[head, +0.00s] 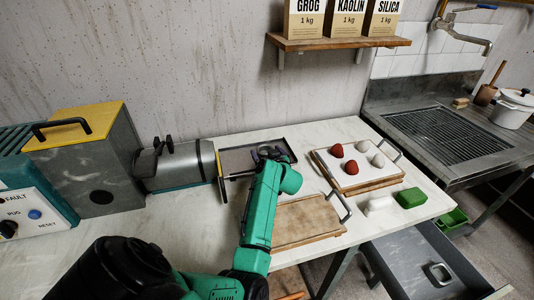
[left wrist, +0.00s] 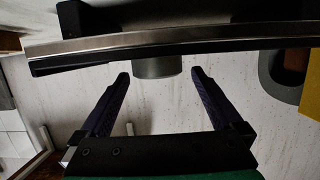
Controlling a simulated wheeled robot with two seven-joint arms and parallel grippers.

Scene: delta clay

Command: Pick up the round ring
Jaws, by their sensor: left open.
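A short grey round piece (left wrist: 158,66) shows in the left wrist view between my left fingertips and beyond them; it may be the round ring, but a dark bar with a metal edge hides much of it. My left gripper (head: 270,153) is over the dark tray (head: 236,160) on the bench in the head view. Its two fingers stand apart in the left wrist view (left wrist: 160,76), with nothing held between them. In the head view the arm and fingers cover this spot, so I cannot make the ring out there.
An extruder (head: 180,165) stands left of the tray. Right are a wooden board (head: 305,222), another board with red and pale lumps (head: 350,167) and a green block (head: 411,198). A squarish grey ring (head: 440,272) lies in the open drawer below. A shelf (head: 335,43) hangs above.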

